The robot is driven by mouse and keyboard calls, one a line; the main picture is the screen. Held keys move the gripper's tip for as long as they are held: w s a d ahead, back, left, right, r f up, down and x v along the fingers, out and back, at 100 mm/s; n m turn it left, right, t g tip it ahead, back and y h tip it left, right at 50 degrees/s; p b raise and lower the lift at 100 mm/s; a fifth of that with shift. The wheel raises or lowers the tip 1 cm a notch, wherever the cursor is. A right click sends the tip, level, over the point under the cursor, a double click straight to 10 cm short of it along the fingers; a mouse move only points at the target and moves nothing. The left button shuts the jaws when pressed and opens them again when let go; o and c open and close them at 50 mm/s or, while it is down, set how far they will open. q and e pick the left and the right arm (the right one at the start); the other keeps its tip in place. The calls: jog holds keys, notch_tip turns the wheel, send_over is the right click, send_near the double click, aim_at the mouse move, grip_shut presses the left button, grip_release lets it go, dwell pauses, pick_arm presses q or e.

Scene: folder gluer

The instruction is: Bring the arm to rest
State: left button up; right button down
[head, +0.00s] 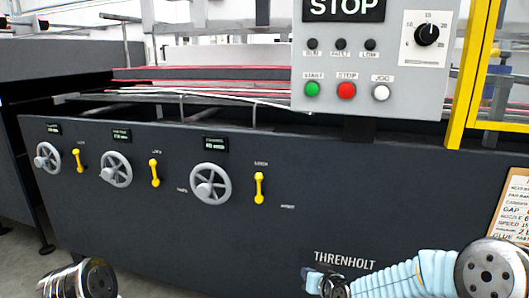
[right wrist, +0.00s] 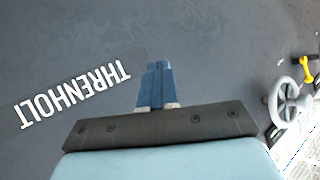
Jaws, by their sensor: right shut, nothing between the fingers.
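My right arm comes in at the lower right of the head view, with a pale blue ribbed sleeve. Its gripper (head: 312,279) is at the bottom of that view, just below the THRENHOLT lettering on the dark machine panel (head: 120,225). In the right wrist view the two blue fingers of my right gripper (right wrist: 157,72) are together, with nothing between them. They point toward the dark panel (right wrist: 220,60), beside the white lettering. Part of my left arm shows at the lower left of the head view, but its gripper does not show.
The panel carries three grey handwheels (head: 211,184) and three yellow levers (head: 259,188). A grey control box (head: 385,75) with green, red and white buttons hangs above. A yellow frame (head: 468,85) and a clipboard (head: 512,210) are at the right.

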jog(key=s+f+g+p, duration=0.2)
jog(key=s+f+g, duration=0.2)
jog(key=s+f, duration=0.7)
jog(key=s+f+m+g+p, duration=0.1)
jog(key=s+f+g, duration=0.2)
jog(key=s, duration=0.7)
jog(key=s+a+f+m+g+p, duration=0.1)
jog(key=s+f+g, duration=0.2)
jog(key=s+f, duration=0.4)
jog(key=s, duration=0.3)
jog(key=shift+g, duration=0.3)
jog(key=shift+w+a, duration=0.1)
